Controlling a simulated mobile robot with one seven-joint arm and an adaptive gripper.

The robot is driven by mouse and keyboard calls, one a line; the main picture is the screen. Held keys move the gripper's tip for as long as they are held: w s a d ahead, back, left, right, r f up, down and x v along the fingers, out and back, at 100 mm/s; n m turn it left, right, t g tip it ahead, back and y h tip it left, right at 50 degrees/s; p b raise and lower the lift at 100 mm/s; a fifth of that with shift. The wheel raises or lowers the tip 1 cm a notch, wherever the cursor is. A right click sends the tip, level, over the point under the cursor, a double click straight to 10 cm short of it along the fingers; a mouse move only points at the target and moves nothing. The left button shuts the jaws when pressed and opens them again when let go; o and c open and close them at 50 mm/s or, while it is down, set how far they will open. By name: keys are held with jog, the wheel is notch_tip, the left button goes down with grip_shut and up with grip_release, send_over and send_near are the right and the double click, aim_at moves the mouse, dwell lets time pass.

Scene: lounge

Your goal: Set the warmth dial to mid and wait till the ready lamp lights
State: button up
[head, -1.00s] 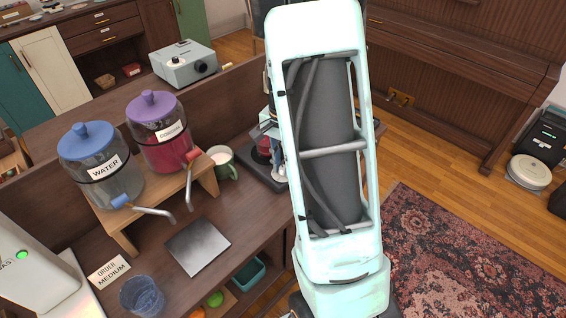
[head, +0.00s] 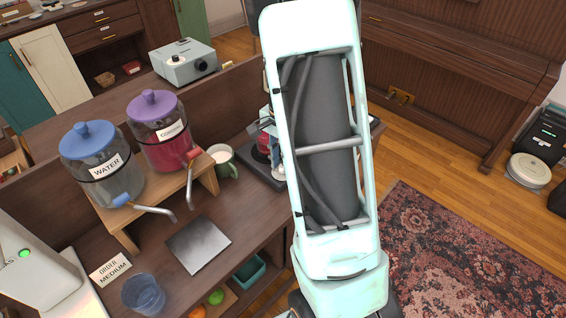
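A dark flat appliance (head: 259,172) with a red vessel on it stands at the right end of the counter, partly hidden by my arm. No warmth dial or ready lamp can be made out on it. Part of what looks like my gripper (head: 266,130) shows just left of my arm, above and beside the red vessel (head: 262,150). Its fingertips cannot be made out, so I cannot tell whether it is open or shut. A white machine (head: 35,265) at the left edge has a lit green lamp (head: 25,253); whether it is the ready lamp is unclear.
A water dispenser (head: 103,180) and a red-drink dispenser (head: 160,135) stand on a wooden riser (head: 207,180). A green mug (head: 222,161), a grey plate (head: 199,244), an order card reading MEDIUM (head: 110,270) and a blue glass (head: 143,293) are on the counter.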

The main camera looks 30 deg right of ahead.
jog(key=shift+r, duration=0.1)
notch_tip(320, 180, up, 12)
jog(key=shift+f, duration=0.1)
dwell(0.5)
dwell(0.4)
